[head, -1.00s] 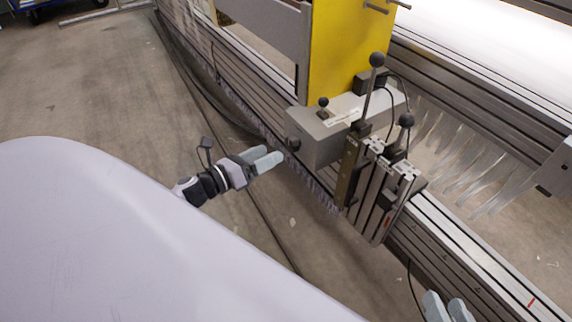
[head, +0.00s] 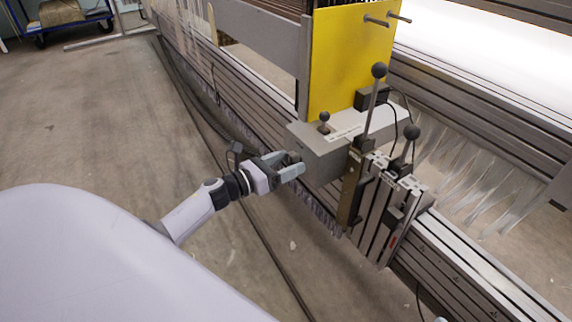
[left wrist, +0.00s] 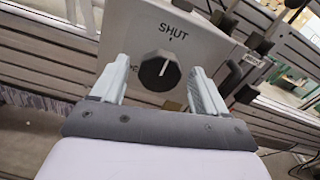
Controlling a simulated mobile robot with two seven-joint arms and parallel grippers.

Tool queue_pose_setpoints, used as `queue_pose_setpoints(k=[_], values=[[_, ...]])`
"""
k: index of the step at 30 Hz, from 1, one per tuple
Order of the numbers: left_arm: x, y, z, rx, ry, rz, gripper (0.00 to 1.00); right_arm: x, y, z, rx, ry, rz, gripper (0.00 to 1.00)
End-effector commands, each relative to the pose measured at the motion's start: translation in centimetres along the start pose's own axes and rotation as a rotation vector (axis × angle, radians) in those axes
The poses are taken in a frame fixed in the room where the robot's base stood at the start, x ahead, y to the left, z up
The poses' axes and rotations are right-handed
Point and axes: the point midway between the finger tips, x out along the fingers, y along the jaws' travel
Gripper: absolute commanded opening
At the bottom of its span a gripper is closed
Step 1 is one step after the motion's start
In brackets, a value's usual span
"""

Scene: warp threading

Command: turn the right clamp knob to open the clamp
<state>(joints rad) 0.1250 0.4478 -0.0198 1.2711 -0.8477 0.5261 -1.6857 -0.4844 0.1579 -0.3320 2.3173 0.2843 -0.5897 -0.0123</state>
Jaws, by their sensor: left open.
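The black round clamp knob (left wrist: 159,69) with a pale pointer line sits on the face of a grey box (left wrist: 195,40) in the left wrist view. The word SHUT is printed above it, with a small mark. The pointer leans a little right of straight up. My left gripper (left wrist: 160,65) is open, with one finger on each side of the knob and visible gaps to it. In the head view my left gripper (head: 293,167) is at the left face of the box (head: 322,160), mostly hiding the knob. Only a sliver of my right gripper shows at the bottom edge.
A yellow plate (head: 345,60) stands behind the box. Levers with black ball tops (head: 379,70) and an aluminium profile block (head: 385,215) stand right of it. A long rail (head: 465,265) runs diagonally. The floor (head: 100,120) on the left is clear.

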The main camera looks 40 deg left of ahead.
Motion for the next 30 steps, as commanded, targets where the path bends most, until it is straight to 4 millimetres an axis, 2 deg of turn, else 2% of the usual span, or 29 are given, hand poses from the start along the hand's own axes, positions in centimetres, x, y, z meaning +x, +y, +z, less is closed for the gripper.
queue_pose_setpoints(k=[8,13,14,23,30], values=[[0.17,-0.01,0.02,-0.001,0.0,0.0,0.74,-0.03,0.01,-0.03,-0.002,0.002,0.001,0.43],[0.15,-0.02,0.01,-0.001,0.0,0.0,0.22,-0.03,0.01,-0.03,-0.002,0.002,0.001,0.43],[0.15,-0.02,0.02,-0.001,-0.001,0.0,0.18,-0.03,0.01,-0.02,-0.002,0.002,0.001,0.43],[0.14,-0.04,0.03,-0.027,0.0,-0.001,0.18,-0.06,-0.04,-0.07,0.001,0.0,-0.001,0.43],[0.14,-0.04,0.08,-0.147,0.001,-0.002,0.18,-0.1,-0.22,-0.06,0.013,-0.01,-0.008,0.43]])
